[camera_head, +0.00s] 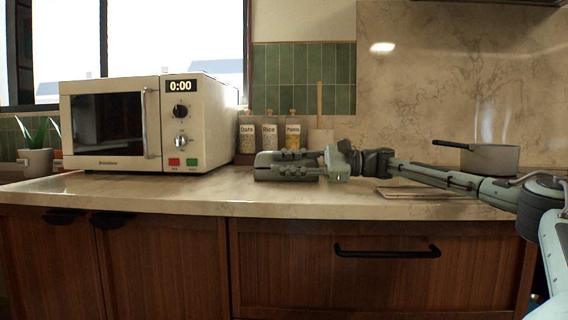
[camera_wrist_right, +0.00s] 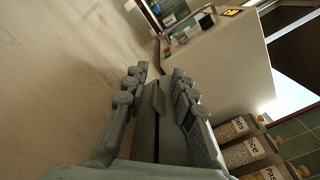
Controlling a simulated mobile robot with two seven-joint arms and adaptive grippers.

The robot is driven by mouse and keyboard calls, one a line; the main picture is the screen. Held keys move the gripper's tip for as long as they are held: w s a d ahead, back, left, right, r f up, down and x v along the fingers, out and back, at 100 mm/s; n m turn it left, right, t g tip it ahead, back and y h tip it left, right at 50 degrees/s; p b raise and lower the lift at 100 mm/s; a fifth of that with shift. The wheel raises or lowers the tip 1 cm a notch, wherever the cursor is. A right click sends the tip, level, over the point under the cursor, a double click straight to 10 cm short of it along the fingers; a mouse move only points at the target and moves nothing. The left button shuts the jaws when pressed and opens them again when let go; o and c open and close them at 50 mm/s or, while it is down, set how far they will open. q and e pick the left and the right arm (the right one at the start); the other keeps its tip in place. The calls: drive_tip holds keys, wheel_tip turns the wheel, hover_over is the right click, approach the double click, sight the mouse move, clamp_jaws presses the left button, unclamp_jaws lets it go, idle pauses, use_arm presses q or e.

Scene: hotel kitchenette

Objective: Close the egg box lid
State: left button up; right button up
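The grey egg box (camera_head: 272,173) lies on the counter right of the microwave in the head view. Its lid looks down, or nearly so. In the wrist view, a grey body that looks like the egg box (camera_wrist_right: 145,138) lies between the fingers, with a dark slit along it and a small tab at its far end. My right gripper (camera_head: 325,160) reaches in from the right at the box's right end. In the wrist view my right gripper (camera_wrist_right: 157,72) has its fingers apart on both sides of the box; whether they touch it is unclear. My left gripper is not in view.
A cream microwave (camera_head: 125,125) stands at the left. Oats, rice and pasta jars (camera_head: 270,137) and a board stand behind the box. A pot (camera_head: 489,159) and a flat board (camera_head: 420,193) are at the right. The counter's front strip (camera_head: 200,198) is clear.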

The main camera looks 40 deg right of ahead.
drive_tip(key=shift+r, duration=0.1)
wheel_tip(320, 180, up, 10)
idle(0.5)
idle(0.5)
